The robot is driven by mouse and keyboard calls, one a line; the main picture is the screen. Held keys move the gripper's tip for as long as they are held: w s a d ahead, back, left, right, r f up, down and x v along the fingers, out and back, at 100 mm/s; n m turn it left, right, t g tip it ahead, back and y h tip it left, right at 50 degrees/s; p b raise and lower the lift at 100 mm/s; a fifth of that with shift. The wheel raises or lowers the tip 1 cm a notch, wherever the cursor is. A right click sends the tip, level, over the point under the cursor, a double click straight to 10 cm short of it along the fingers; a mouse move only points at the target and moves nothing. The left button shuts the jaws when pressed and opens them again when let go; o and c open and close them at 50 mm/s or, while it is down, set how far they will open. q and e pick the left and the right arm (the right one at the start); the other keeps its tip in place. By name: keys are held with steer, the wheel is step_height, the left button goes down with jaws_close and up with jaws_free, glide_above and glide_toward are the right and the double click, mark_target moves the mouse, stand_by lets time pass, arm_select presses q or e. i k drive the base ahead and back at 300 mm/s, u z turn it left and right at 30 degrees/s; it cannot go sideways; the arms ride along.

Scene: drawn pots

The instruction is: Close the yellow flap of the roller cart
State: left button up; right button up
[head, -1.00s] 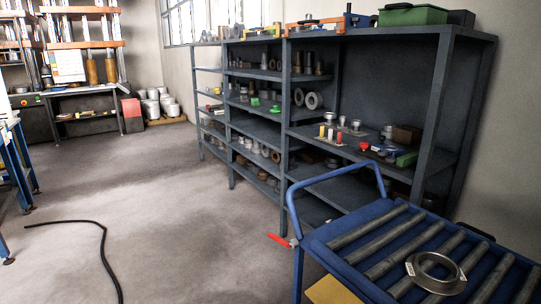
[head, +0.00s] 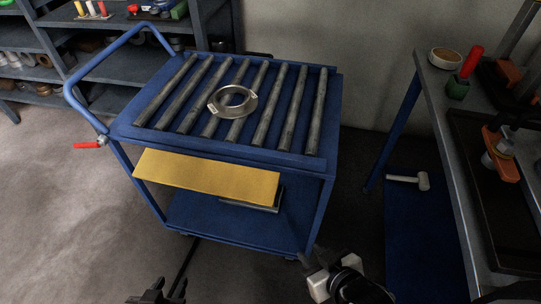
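The blue roller cart (head: 230,152) stands left of centre in the head view, with grey rollers across its top. Its yellow flap (head: 205,177) sticks out from the near side below the top, above the lower shelf; it looks open. Nothing touches the flap. My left gripper (head: 168,290) shows at the bottom edge, below and nearer than the flap, with its dark fingers apart and nothing between them. My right gripper (head: 318,260) is near the cart's near right leg, apart from the flap; its finger gap is not clear.
A metal ring (head: 233,101) lies on the rollers. A red lever (head: 88,145) sticks out at the cart's left. A workbench (head: 452,160) stands at the right, with a mallet (head: 410,180) low beside it. Open floor (head: 60,220) lies at the left.

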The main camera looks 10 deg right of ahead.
mark_target(233, 181)
steer(key=z, duration=0.75)
steer(key=k, duration=0.7)
steer(key=u, duration=1)
